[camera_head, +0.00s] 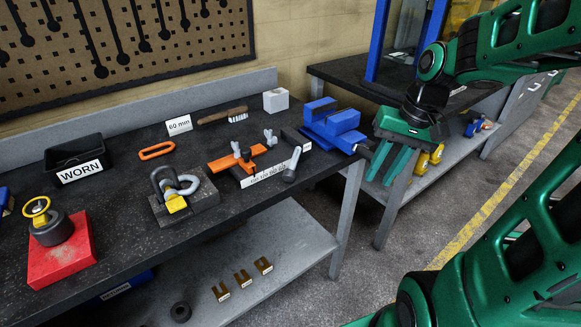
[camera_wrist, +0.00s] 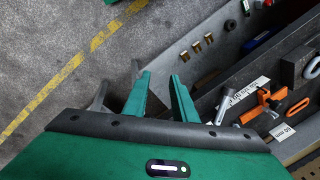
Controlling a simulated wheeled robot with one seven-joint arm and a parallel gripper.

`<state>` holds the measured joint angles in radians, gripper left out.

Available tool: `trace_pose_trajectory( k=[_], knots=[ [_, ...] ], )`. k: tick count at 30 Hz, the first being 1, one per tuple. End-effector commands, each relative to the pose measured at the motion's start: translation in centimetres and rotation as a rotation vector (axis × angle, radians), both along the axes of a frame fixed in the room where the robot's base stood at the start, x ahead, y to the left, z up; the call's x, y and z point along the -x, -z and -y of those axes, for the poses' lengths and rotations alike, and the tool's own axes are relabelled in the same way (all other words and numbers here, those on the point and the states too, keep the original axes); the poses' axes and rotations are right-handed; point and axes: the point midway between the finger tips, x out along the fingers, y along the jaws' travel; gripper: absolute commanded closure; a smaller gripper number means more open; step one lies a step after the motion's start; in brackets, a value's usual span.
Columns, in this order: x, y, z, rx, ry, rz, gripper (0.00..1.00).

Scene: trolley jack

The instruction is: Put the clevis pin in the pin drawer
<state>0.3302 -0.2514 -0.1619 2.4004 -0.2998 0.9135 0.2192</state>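My gripper (camera_head: 381,180) hangs over the floor gap right of the main bench, in front of the second bench. Its two green fingers stand apart with nothing between them; the wrist view (camera_wrist: 160,76) shows this too. I cannot surely identify the clevis pin. A grey pin-like piece (camera_head: 291,165) with a thick end leans at the bench's front edge, by the measuring strip; it also shows in the wrist view (camera_wrist: 222,106). A blue drawer-like front (camera_head: 127,286) with a white label sits under the bench, mostly hidden; its label is unreadable.
The bench holds a blue vise (camera_head: 333,125), orange clamp (camera_head: 236,160), shackle on a block (camera_head: 175,190), red block (camera_head: 62,250) and black WORN bin (camera_head: 80,158).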

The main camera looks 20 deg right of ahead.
Motion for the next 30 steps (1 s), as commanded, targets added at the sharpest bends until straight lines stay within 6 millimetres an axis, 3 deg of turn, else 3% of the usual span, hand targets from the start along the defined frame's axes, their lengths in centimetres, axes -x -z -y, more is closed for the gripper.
trace_pose_trajectory(
  k=[3, 6, 10, 18, 30],
  knots=[
    [-5.6, -0.1, -1.9, -0.114, -0.030, 0.052, 0.75],
    [-9.3, -0.5, -3.8, -0.222, -0.052, 0.095, 0.75],
    [-12.6, -1.2, -5.7, -0.346, -0.072, 0.134, 0.75],
    [-15.1, -2.0, -7.8, -0.474, -0.092, 0.163, 0.75],
    [-16.3, 1.7, -10.9, -0.476, -0.096, 0.162, 0.75]
  ],
)
